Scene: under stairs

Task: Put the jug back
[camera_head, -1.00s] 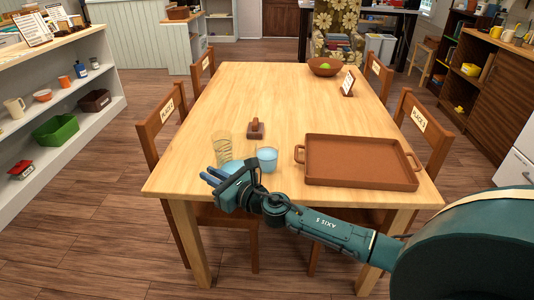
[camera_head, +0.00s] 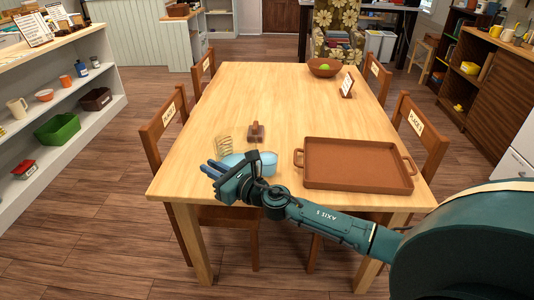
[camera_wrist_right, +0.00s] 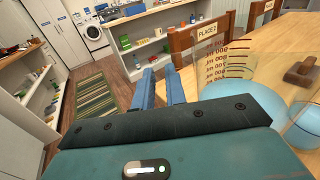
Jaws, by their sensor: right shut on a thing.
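The clear measuring jug (camera_head: 224,147) with brown graduation marks and pale blue contents is at the table's near left. It also shows in the right wrist view (camera_wrist_right: 226,65), just right of the fingers. My right gripper (camera_head: 211,169) is at the jug's near side, its blue fingers (camera_wrist_right: 161,88) close together. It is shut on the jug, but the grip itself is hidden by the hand. The jug's base is hidden, so I cannot tell whether it touches the table. A pale blue bowl-like vessel (camera_head: 268,162) is just right of the jug. My left gripper is not in view.
A brown tray (camera_head: 358,184) lies at the table's near right. A small brown wooden block (camera_head: 256,132) is behind the blue vessel. A brown bowl (camera_head: 324,67) and a small sign (camera_head: 347,85) are far back. The table's middle is clear. Shelves (camera_head: 103,80) stand left.

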